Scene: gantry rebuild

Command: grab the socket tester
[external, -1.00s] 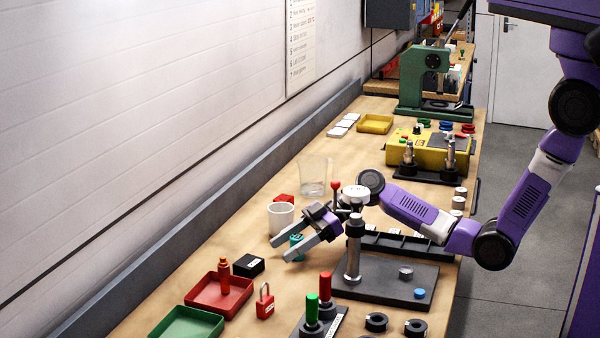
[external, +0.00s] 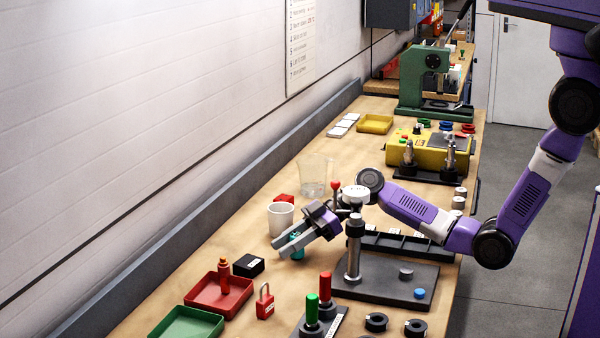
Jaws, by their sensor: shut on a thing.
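A small teal object (external: 298,254), which I take to be the socket tester, stands on the wooden bench in front of the white cup. My gripper (external: 284,247) reaches in from the right, low over the bench, and its two fingers are shut on the teal object. The near finger hides the middle of the object. Its top shows between the fingers and its lower end shows below them. I cannot tell whether it still touches the bench.
A white cup (external: 281,219) is close behind the fingers, with a clear beaker (external: 313,176) farther back. A black box (external: 248,265), red tray (external: 205,292) and red padlock (external: 265,304) are nearer. A metal post (external: 353,260) stands just right of my gripper.

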